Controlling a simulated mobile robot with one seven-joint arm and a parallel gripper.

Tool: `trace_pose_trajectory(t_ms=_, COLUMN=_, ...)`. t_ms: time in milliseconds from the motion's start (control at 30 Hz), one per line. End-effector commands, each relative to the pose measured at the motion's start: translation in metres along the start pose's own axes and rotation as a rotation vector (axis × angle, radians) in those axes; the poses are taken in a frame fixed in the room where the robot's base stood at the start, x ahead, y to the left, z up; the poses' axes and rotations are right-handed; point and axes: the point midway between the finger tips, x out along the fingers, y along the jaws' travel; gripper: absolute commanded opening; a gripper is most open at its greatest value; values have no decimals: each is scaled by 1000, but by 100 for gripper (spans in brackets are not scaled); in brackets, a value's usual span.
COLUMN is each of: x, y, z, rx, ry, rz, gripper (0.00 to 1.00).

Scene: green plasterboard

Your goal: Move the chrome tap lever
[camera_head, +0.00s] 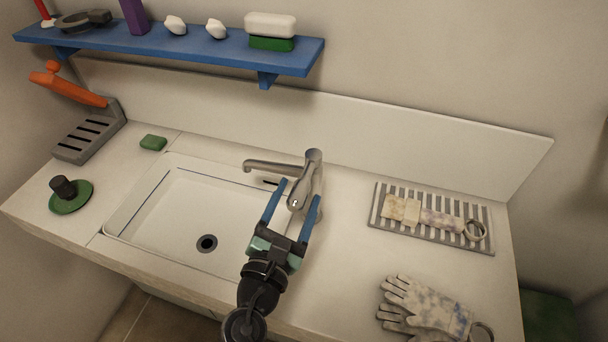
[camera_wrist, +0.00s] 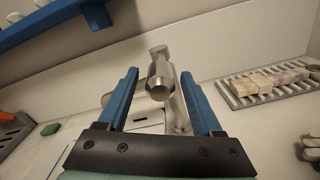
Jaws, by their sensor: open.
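The chrome tap (camera_head: 312,170) stands behind the right part of the sink, with its spout (camera_head: 268,167) reaching left over the basin. Its lever (camera_head: 299,198) points toward me. My gripper (camera_head: 292,202) is open, with one blue finger on each side of the lever. In the wrist view the lever (camera_wrist: 159,82) shows end-on between the fingertips of my gripper (camera_wrist: 160,88), with gaps on both sides. I cannot tell exactly how far the fingertips reach along the lever.
The white sink (camera_head: 170,215) lies left of my gripper. A striped rack (camera_head: 385,238) with several items and a pair of gloves (camera_head: 430,305) lie to the right. A blue shelf (camera_head: 185,50) hangs on the wall above. A green disc (camera_head: 84,200) sits at far left.

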Motion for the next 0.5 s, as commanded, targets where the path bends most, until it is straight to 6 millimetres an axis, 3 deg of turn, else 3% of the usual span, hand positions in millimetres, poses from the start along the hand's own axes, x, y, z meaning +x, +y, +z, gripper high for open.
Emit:
trace_pose_trajectory(t_ms=200, x=34, y=1, z=1, rx=1, ry=-1, rz=1, gripper=67)
trace_pose_trajectory(t_ms=500, x=46, y=0, z=0, rx=2, ry=0, rz=0, gripper=67)
